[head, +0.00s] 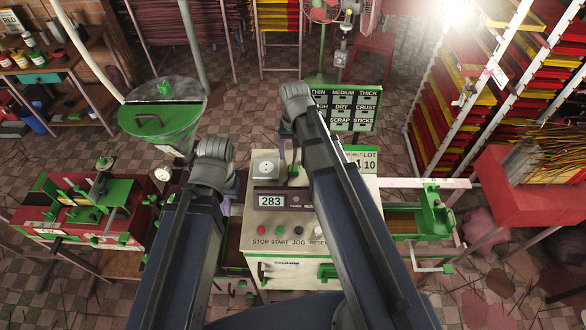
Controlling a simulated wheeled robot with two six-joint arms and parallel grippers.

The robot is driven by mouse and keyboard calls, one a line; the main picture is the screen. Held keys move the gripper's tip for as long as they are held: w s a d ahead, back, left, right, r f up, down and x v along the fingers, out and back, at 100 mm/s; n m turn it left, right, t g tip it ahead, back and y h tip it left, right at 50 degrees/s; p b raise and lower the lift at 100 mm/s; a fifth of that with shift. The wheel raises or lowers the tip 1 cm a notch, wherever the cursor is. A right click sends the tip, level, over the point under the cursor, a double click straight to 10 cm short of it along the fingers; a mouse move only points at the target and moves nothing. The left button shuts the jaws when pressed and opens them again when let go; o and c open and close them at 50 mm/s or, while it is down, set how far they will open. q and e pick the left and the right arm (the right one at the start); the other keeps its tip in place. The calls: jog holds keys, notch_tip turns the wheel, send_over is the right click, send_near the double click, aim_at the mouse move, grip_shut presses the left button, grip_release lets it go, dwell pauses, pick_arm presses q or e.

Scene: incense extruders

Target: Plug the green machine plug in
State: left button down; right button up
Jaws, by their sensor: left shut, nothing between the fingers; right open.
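A cream machine (310,212) with green parts stands in the middle, its display (271,201) reading 283. On its top is a grey block with a round pale face (265,167) that looks like a socket. A small green piece (293,171) sits just right of it; it may be the plug, but it is too small to be sure. My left arm ends left of the machine and my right arm crosses over its top. Both arms hide parts of the machine.
A green-lidded bin (160,120) stands at the back left, and a red bench (95,215) with green fixtures at the left. A labelled box rack (345,107) stands behind the machine. Shelves (470,95) and a red table (530,190) with incense sticks are at the right.

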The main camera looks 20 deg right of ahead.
aim_at(294, 169)
notch_tip(294, 169, down, 2)
jog(key=shift+w+b, duration=0.1)
jog(key=shift+b, duration=0.8)
jog(key=shift+f+b, duration=0.35)
jog(key=shift+b, duration=0.05)
jog(key=shift+f, duration=0.1)
notch_tip(294, 169, down, 5)
jog(key=b, duration=0.5)
jog(key=shift+w+a+f, duration=0.1)
grip_shut()
